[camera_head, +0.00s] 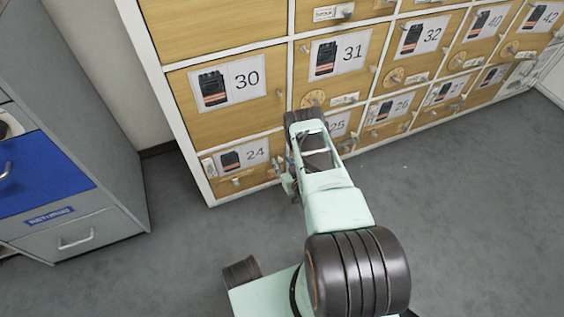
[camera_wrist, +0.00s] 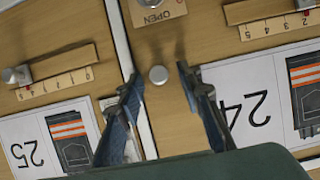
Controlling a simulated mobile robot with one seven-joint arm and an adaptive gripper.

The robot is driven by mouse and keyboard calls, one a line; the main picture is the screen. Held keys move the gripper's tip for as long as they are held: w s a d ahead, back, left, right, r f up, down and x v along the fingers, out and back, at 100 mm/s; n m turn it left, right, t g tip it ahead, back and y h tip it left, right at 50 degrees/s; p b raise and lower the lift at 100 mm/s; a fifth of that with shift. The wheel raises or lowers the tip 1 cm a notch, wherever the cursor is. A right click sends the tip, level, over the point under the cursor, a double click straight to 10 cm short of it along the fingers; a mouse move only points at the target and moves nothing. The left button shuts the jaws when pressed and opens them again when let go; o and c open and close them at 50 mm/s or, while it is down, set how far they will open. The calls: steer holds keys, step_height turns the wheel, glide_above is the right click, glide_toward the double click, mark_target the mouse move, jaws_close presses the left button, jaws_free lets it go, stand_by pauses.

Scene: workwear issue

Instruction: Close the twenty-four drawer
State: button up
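The twenty-four drawer (camera_head: 228,172) is a wooden front at the lower left of the cabinet, with a black-and-orange picture on its label. In the wrist view its front (camera_wrist: 230,75) shows upside down at the right. I cannot tell for sure whether it stands out from the cabinet. A small round metal knob (camera_wrist: 158,75) sits near its edge by the white divider. My gripper (camera_wrist: 158,72) is open, its two fingers apart on either side of the knob in the picture; no contact is clear. In the head view my gripper (camera_head: 288,182) is partly hidden by my arm.
Drawer 25 (camera_wrist: 60,105) adjoins across the white divider. Drawer 30 (camera_head: 225,120) is above. An OPEN plate (camera_wrist: 155,14) and a numbered slider (camera_wrist: 270,24) are on the front. A grey cabinet (camera_head: 95,130) with a blue drawer (camera_head: 40,175) stands left; grey floor lies between.

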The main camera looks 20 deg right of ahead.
mark_target(279, 142)
step_height(279, 142, up, 10)
steer(key=shift+r, duration=0.1)
stand_by(0.5)
steer(key=shift+d, duration=0.1)
stand_by(0.3)
